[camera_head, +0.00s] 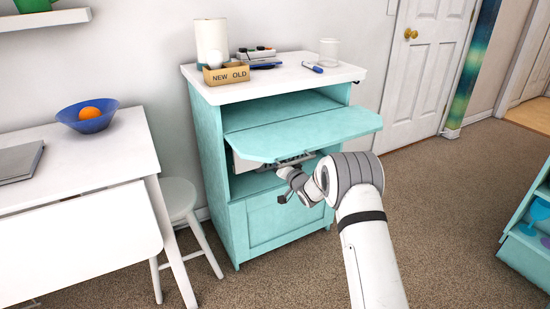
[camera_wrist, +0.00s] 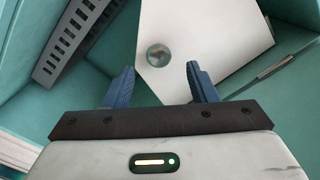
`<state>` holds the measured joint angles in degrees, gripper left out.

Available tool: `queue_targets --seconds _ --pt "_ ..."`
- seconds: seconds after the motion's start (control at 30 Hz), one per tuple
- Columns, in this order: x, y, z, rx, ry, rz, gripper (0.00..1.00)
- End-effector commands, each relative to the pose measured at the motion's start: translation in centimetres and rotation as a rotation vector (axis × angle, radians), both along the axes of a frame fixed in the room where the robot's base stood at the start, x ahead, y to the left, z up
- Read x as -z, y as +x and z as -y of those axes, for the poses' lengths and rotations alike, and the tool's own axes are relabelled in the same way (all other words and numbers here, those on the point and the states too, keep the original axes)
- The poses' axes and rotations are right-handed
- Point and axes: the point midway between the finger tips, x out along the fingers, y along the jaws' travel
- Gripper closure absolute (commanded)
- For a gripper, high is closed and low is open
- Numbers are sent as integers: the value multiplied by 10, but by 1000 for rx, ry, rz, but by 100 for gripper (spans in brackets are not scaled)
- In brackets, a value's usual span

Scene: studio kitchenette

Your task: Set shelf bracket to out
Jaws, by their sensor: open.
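A teal cabinet (camera_head: 216,165) has a teal shelf board (camera_head: 300,133) that sticks out past its front. A white part (camera_head: 245,164) shows below this board, mostly hidden. In the wrist view a white panel (camera_wrist: 205,50) with a round metallic knob (camera_wrist: 158,56) lies inside the teal compartment. A grey slotted part (camera_wrist: 82,32) is at its left. I cannot tell for certain which of these is the shelf bracket. My gripper (camera_wrist: 158,80) is open, its blue fingers on either side of the knob in the picture.
The overhanging board is close above my wrist. On the white cabinet top (camera_head: 225,92) are a box marked NEW OLD (camera_head: 226,74), a paper roll (camera_head: 211,42) and a jar (camera_head: 328,50). A stool (camera_head: 178,198) and white table (camera_head: 80,160) stand left. Carpet (camera_head: 440,220) is open at right.

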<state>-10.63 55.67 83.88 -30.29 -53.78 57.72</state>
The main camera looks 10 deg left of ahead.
Motion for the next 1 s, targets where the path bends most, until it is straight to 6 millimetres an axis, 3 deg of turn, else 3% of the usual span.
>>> queue_targets --seconds 0.3,0.7,1.0 --pt "2 32 -18 4 -1 0 48" --pt "0 38 -20 7 -2 -2 48" --pt "0 38 -20 7 -2 -1 72"
